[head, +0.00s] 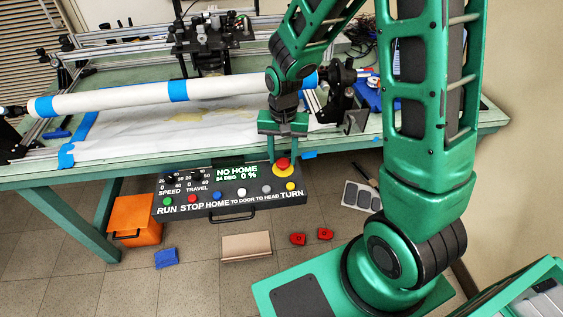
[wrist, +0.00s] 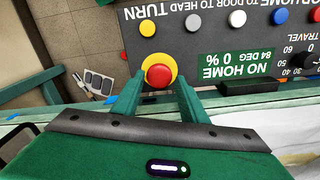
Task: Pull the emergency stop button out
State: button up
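The emergency stop button (head: 283,163) is a red mushroom head on a yellow round base, at the top right of the dark control panel (head: 226,208). In the wrist view the red button (wrist: 159,76) sits just beyond and between my fingertips. My gripper (head: 283,158) hangs over the table's front edge with its two green fingers pointing at the button. In the wrist view my gripper (wrist: 160,92) is open, one finger on each side, and I see gaps between the fingers and the red head. How deep the fingertips reach around it is hard to tell.
The panel carries several small coloured buttons, two knobs and a lit display (head: 237,172). The green table (head: 40,175) is just behind. A white tube (head: 110,101) lies above it. An orange box (head: 136,218) and small items lie on the floor.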

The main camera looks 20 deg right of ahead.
jog(key=shift+o, duration=0.5)
jog(key=shift+r, duration=2.4)
jog(key=shift+s+r, duration=0.1)
jog(key=shift+r, duration=0.5)
jog(key=shift+d, duration=0.15)
jog(key=s+d+r, duration=0.6)
jog(key=s+d, duration=0.2)
jog(key=s, duration=0.3)
jog(key=s+d+r, duration=0.6)
jog(key=s+d, duration=0.2)
jog(key=s, duration=0.4)
jog(key=shift+s+d+m, duration=0.2)
jog(key=shift+d+m, duration=0.1)
